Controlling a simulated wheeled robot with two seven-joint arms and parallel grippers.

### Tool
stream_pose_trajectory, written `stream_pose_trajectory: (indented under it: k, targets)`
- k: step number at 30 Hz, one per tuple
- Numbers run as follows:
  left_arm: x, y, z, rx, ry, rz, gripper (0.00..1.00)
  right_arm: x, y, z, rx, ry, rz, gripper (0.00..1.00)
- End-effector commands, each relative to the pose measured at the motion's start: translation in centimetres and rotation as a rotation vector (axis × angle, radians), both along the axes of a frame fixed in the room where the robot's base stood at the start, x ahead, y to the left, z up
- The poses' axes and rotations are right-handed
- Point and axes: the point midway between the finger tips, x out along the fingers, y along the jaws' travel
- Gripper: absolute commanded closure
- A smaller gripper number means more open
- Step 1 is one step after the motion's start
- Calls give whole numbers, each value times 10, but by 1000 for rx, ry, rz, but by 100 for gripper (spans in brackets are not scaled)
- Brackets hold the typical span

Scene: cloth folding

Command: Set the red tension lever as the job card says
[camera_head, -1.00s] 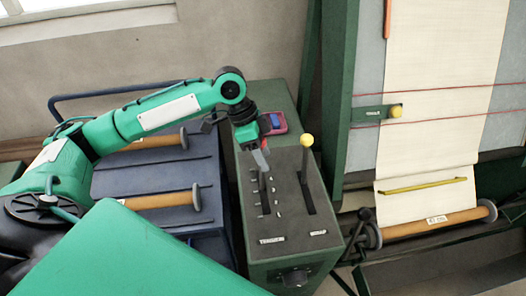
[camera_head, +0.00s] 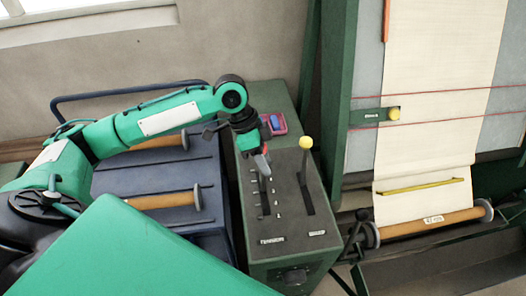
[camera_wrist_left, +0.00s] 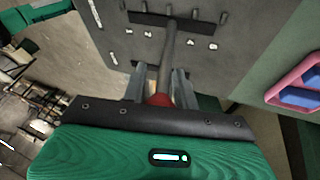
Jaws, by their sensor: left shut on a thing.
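The tension lever shows as a dark grey shaft (camera_wrist_left: 168,60) with a red knob (camera_wrist_left: 159,99) in the left wrist view. It rises from a slot in the grey top of the control box (camera_head: 284,215). My left gripper (camera_head: 262,163) is above that slot in the head view, its fingers closed around the lever's top. In the left wrist view, my left gripper (camera_wrist_left: 160,88) has one finger on each side of the shaft just by the red knob. Small pale marks line the slot; the lever's exact notch cannot be told. My right gripper is out of view. No readable job card shows.
A second lever with a yellow knob (camera_head: 305,142) stands just right in its own slot. A pink tray (camera_head: 273,124) with a blue item lies behind. A rack with wooden rollers (camera_head: 162,201) is left. A loom with pale cloth (camera_head: 430,90) stands right.

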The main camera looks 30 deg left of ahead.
Motion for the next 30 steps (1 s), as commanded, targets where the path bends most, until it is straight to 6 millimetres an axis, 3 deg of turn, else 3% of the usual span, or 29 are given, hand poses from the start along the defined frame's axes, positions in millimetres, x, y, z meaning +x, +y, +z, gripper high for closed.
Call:
stream_pose_trajectory:
  k: [1,6,16,17,19,30]
  targets:
    - [-6,-4,6,-3,5,-5,100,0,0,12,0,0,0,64]
    - [-17,-13,5,-3,5,-3,100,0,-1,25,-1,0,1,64]
    - [-20,-15,1,-5,5,-4,100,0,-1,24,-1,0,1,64]
    - [-20,-15,1,-5,5,-4,67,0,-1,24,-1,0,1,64]
    - [-20,-15,1,-5,5,-4,54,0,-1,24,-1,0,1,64]
    - [-18,-12,5,-2,2,-2,52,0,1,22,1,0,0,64]
